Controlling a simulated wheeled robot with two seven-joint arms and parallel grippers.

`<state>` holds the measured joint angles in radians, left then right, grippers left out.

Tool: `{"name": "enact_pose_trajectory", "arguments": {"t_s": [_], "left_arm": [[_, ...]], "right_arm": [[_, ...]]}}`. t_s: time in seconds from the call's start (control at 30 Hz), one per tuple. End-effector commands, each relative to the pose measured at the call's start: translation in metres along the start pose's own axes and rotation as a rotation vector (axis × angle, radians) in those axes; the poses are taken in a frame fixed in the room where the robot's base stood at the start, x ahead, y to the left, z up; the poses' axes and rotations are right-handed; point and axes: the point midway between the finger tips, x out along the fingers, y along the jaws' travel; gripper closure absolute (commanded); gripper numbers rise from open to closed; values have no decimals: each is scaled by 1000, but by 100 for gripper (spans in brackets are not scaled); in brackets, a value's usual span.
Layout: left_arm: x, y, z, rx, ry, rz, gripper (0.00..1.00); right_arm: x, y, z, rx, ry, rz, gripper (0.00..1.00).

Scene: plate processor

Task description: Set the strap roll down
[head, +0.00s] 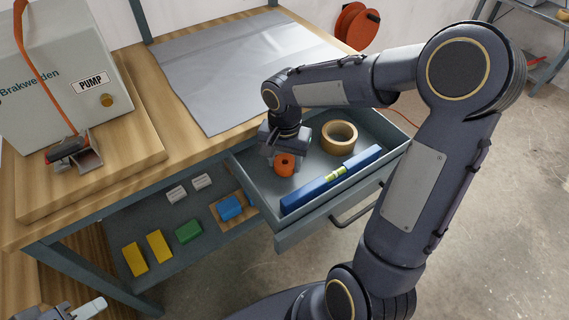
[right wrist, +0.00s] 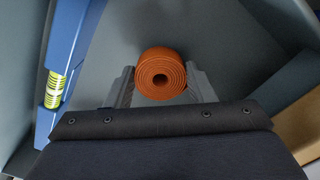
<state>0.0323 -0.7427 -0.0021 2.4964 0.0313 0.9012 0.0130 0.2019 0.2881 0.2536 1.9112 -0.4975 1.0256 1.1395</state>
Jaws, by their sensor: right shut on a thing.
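The strap roll (head: 284,165) is a small orange coil with a hole through its middle. It is inside the open drawer, near its left wall. My right gripper (head: 282,150) reaches down into the drawer and is shut on the roll. In the right wrist view the roll (right wrist: 160,74) sits between the two fingertips (right wrist: 160,85), its spiral end facing the camera. I cannot tell whether it touches the drawer floor. My left gripper (head: 80,311) shows only in part at the bottom left corner, away from the drawer.
The drawer (head: 283,240) also holds a blue spirit level (head: 318,185) along its front and a tan tape ring (head: 339,136) at the back right. Bare floor lies between them. A grey mat (head: 230,65) covers the bench above. Coloured blocks (head: 188,231) lie on the lower shelf.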

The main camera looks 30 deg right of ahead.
Motion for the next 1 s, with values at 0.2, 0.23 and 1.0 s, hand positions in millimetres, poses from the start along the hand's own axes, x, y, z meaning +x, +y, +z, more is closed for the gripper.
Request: {"name": "enact_pose_trajectory", "arguments": {"t_s": [0.2, 0.23, 1.0], "left_arm": [[3, -1, 2, 0, 0, 0, 64], [3, -1, 2, 0, 0, 0, 64], [0, 0, 0, 0, 0, 0, 64]], "right_arm": [[13, 0, 0, -1, 1, -2, 75], [13, 0, 0, -1, 1, -2, 75], [9, 0, 0, 0, 1, -1, 29]]}}
